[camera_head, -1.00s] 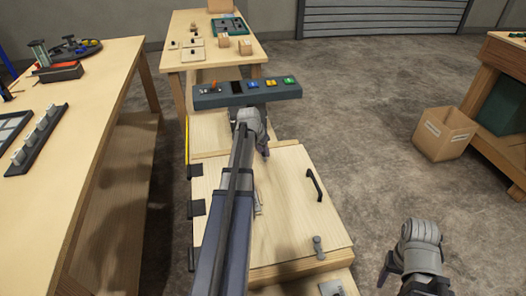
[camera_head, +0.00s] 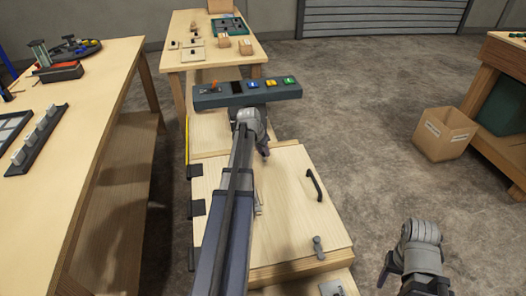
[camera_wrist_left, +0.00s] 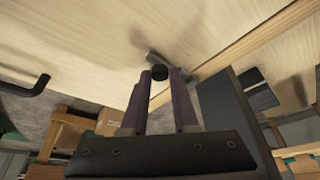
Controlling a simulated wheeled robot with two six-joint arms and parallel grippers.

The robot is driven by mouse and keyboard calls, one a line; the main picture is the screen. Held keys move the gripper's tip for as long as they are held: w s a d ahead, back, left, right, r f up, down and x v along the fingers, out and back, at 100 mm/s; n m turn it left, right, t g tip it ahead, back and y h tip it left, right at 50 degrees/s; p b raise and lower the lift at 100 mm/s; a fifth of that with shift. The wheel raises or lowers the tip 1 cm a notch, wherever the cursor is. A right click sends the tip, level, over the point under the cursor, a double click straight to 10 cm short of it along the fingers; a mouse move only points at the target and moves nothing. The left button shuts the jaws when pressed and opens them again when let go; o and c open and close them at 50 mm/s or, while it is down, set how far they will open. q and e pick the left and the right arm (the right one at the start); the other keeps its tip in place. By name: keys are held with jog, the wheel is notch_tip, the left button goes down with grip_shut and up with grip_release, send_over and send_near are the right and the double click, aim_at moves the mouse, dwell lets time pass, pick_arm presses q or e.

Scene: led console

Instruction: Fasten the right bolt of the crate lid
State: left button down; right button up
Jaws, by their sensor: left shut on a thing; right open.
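The wooden crate lid (camera_head: 285,215) lies closed and flat on the crate, with a black handle (camera_head: 314,185) near its right edge. A grey bolt (camera_head: 318,248) shows at the lid's near edge. My left gripper (camera_head: 265,151) is low over the lid's far edge, behind my forearm. In the left wrist view my left gripper (camera_wrist_left: 160,80) is shut on a round black knob (camera_wrist_left: 159,72) of a grey bolt (camera_wrist_left: 178,70) beside a lid edge. The forearm hides part of the lid. My right gripper (camera_head: 386,272) is open and empty, right of the crate.
A dark console (camera_head: 247,93) with coloured buttons stands beyond the lid. A long workbench (camera_head: 80,125) runs along the left. A cardboard box (camera_head: 443,134) is on the floor at right. The floor between box and crate is clear.

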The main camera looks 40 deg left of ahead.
pick_arm(q)
jog(key=shift+w+a, duration=0.95)
jog(key=shift+a, duration=0.25)
jog(key=c, duration=0.7)
grip_release()
jog(key=p+v, duration=0.7)
jog(key=v, duration=0.1)
